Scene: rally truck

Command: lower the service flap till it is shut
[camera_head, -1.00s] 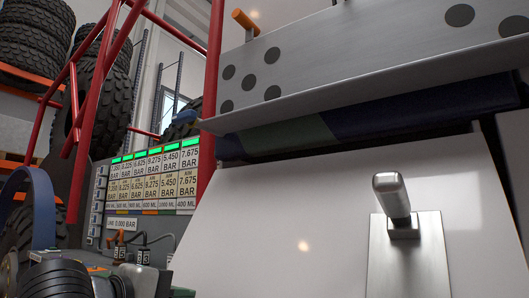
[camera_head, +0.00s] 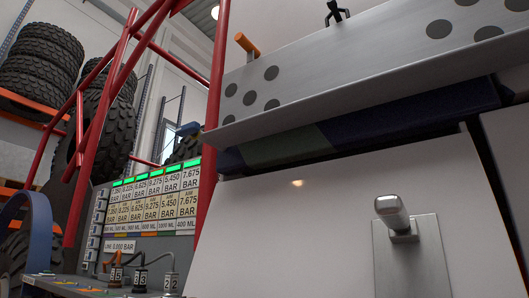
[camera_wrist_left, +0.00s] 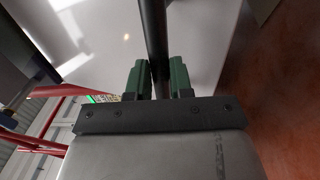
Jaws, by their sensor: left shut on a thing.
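The service flap looks to be the large white slanted panel (camera_head: 300,240) in the head view, with a silver handle (camera_head: 396,214) on a metal plate; a dark gap shows above its upper edge. In the left wrist view, my left gripper (camera_wrist_left: 158,68) has its two green fingers closed on a dark round bar (camera_wrist_left: 152,25). A glossy white surface (camera_wrist_left: 110,40) lies behind the bar. Where the bar joins is out of view. Neither gripper shows in the head view now, and my right gripper is in neither view.
A metal ledge with dark dots (camera_head: 350,75) overhangs the panel, with a dark blue and green roll (camera_head: 300,145) under it. Red tubes (camera_head: 105,110), stacked tyres (camera_head: 40,60) and a pressure board (camera_head: 150,205) stand at left. Reddish floor (camera_wrist_left: 285,110) is at right in the wrist view.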

